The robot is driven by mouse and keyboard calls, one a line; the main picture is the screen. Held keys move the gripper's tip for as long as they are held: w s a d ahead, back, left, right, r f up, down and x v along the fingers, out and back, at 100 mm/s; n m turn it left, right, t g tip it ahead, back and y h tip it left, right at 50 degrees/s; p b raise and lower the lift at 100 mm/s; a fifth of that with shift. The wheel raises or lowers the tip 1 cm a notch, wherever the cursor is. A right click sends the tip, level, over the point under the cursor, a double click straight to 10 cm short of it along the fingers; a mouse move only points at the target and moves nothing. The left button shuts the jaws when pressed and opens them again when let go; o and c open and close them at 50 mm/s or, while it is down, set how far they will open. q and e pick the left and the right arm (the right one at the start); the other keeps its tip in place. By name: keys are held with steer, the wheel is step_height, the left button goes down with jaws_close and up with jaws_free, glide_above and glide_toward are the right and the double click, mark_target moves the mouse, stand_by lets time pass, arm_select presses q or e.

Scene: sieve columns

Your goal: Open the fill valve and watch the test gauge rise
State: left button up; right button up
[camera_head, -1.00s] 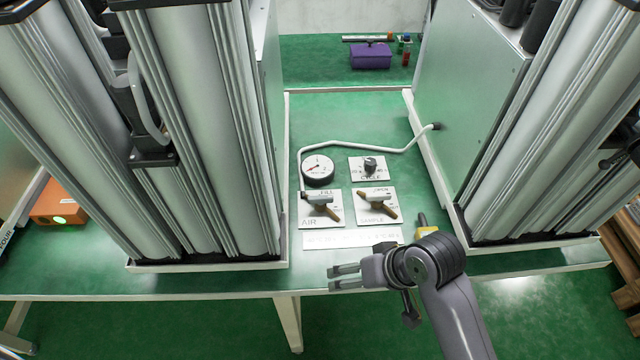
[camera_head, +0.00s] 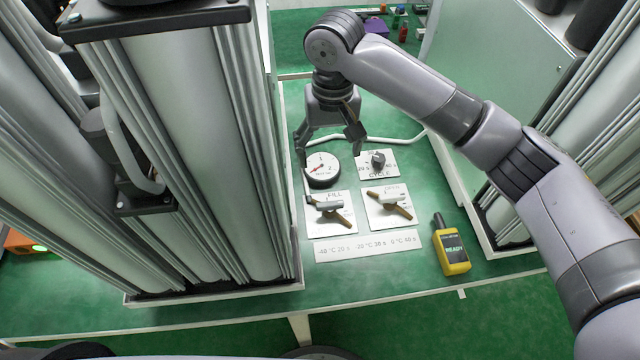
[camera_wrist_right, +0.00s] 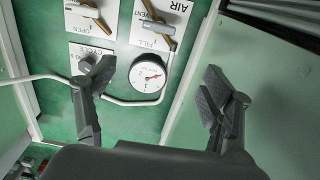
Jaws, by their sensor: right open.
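The fill valve (camera_head: 331,206) is a lever valve on a white plate marked FILL, on the green bench between the metal columns. It also shows in the right wrist view (camera_wrist_right: 156,25), with a silver handle and brass body. The test gauge (camera_head: 321,168), round with a white dial and a red needle, sits just behind the fill plate; it also shows in the right wrist view (camera_wrist_right: 147,76). My right gripper (camera_head: 328,158) points down, open and empty, above and around the gauge's area, its fingers apart from the fill valve. My left gripper is not in view.
A yellow meter reading READY (camera_head: 451,250) lies at front right. A label strip (camera_head: 366,246) lies in front. Tall columns (camera_head: 200,150) wall in the left side.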

glide_toward(330, 205)
steer(key=f, duration=0.5)
steer(key=f+p, duration=0.1)
steer(key=f, duration=0.2)
steer(key=shift+w+f, duration=0.1)
steer(key=shift+w, duration=0.25)
steer(key=shift+f, duration=0.3)
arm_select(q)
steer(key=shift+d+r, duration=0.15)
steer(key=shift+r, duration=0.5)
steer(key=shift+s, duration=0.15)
arm_select(e)
steer(key=shift+c, duration=0.8)
steer(key=c, duration=1)
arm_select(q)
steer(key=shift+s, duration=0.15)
